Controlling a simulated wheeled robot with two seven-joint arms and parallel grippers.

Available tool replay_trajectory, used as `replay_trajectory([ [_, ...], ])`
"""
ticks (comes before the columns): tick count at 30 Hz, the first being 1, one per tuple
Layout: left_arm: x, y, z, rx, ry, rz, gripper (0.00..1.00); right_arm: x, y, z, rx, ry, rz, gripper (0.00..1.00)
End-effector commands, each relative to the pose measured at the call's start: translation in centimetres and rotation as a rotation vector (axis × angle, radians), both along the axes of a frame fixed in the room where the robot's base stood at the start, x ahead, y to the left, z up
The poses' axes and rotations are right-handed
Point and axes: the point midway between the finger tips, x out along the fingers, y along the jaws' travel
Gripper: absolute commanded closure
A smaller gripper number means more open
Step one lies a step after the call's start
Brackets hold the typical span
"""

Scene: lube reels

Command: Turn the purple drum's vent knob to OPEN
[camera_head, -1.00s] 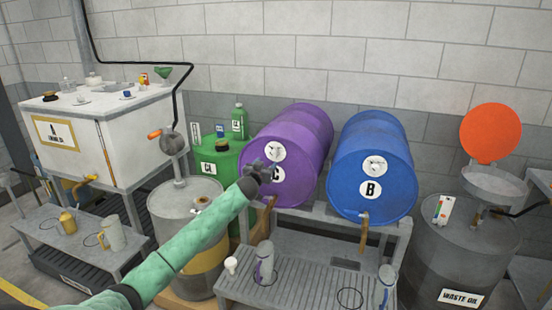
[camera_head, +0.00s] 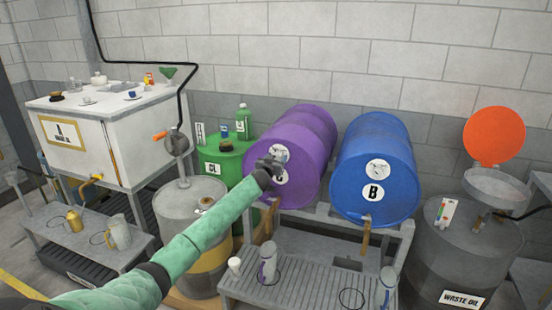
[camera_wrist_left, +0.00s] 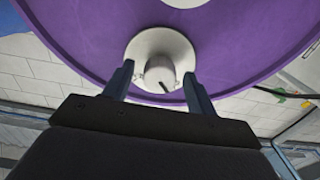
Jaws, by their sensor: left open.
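The purple drum (camera_head: 303,140) lies on its side on a rack, its round end facing me. Its vent knob shows in the left wrist view as a pale round knob (camera_wrist_left: 160,72) with a dark pointer mark, on a white disc (camera_wrist_left: 160,45). My left gripper (camera_head: 274,163) is at the drum's end and covers part of the white disc in the head view. In the wrist view its two fingers (camera_wrist_left: 157,82) are open, one on each side of the knob, with gaps between them and it. The knob's label cannot be read. My right gripper is not in view.
A blue drum (camera_head: 372,160) marked B lies to the right on the same rack. A wooden-handled tap (camera_head: 270,215) hangs below the purple drum. A grated bench (camera_head: 300,290) with jugs stands below. A green drum (camera_head: 222,160) stands to the left.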

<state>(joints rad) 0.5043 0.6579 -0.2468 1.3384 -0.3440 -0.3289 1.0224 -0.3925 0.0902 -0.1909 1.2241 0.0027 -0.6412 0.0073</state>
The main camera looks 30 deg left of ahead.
Motion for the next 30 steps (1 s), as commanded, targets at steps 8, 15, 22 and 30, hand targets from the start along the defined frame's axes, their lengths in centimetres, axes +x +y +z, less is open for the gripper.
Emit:
replay_trajectory([
  [8,0.13,0.04,-0.05,0.0,0.001,0.0,0.43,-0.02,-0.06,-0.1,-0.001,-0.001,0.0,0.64],
  [15,0.13,0.03,-0.05,0.0,0.001,0.0,0.86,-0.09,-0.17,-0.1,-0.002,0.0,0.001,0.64],
  [22,0.11,0.04,-0.07,0.01,0.004,0.0,0.88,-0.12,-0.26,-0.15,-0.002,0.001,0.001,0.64],
  [30,0.11,0.05,-0.13,0.115,0.028,0.0,0.88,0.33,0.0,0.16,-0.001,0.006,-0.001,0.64],
])
